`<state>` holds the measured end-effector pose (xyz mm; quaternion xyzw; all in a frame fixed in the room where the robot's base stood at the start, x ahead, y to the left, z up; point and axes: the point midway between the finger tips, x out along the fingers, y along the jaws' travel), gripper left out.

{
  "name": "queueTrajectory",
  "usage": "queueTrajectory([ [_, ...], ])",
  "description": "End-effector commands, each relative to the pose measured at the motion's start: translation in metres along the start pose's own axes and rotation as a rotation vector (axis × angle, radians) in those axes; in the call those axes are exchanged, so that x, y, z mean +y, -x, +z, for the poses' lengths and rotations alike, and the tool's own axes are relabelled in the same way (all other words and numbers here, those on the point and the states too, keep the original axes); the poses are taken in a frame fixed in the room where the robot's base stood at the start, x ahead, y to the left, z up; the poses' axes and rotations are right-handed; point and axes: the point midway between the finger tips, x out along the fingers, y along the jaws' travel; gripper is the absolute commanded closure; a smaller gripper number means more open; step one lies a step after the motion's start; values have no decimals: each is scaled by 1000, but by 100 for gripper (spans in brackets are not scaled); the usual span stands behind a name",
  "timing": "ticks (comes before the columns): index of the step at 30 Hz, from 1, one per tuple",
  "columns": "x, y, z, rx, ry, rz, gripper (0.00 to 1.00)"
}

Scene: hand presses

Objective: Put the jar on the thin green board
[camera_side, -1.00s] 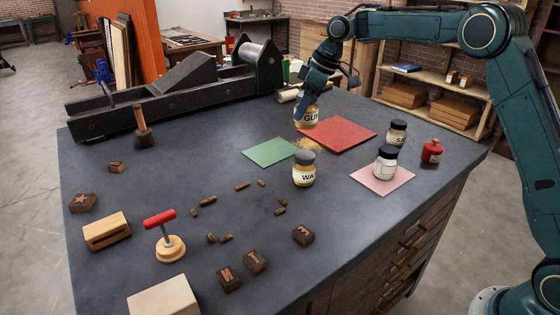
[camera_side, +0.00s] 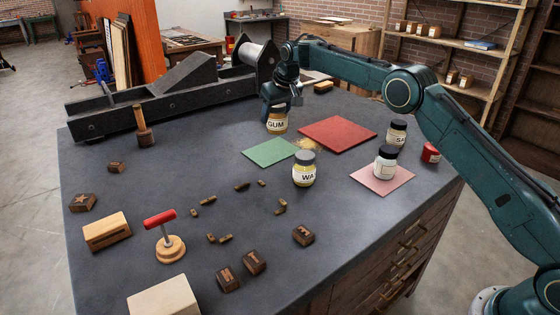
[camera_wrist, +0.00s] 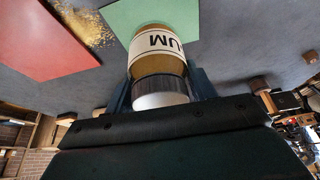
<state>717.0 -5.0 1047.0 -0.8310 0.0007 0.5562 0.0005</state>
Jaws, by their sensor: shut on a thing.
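The jar labelled GUM (camera_side: 277,124) has amber contents and a white label. My gripper (camera_side: 276,104) is shut on it from above, around its top, and holds it just behind the thin green board (camera_side: 270,152) in the side view. In the wrist view the jar (camera_wrist: 160,45) sits between the fingers (camera_wrist: 160,90), with the green board (camera_wrist: 125,18) beyond it. I cannot tell how high the jar is above the table. The visible part of the green board is bare.
A red board (camera_side: 338,133) lies right of the green one, with yellow crumbs (camera_side: 306,144) between them. A WAX-like labelled jar (camera_side: 304,170) stands in front. A pink board (camera_side: 382,180) bears another jar (camera_side: 386,160). A black press (camera_side: 175,95) stands behind left.

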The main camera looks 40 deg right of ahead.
Motion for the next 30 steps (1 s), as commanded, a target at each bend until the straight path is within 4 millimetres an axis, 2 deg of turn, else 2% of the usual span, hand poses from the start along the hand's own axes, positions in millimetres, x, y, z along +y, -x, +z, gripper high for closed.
queueTrajectory([
  [5, 0, -4, 2, 0, 1, 0, 74],
  [15, 0, -34, 14, 1, 2, -1, 74],
  [23, 0, -39, 16, 2, 2, -1, 74],
  [30, 0, -62, 26, -2, 2, -1, 74],
])
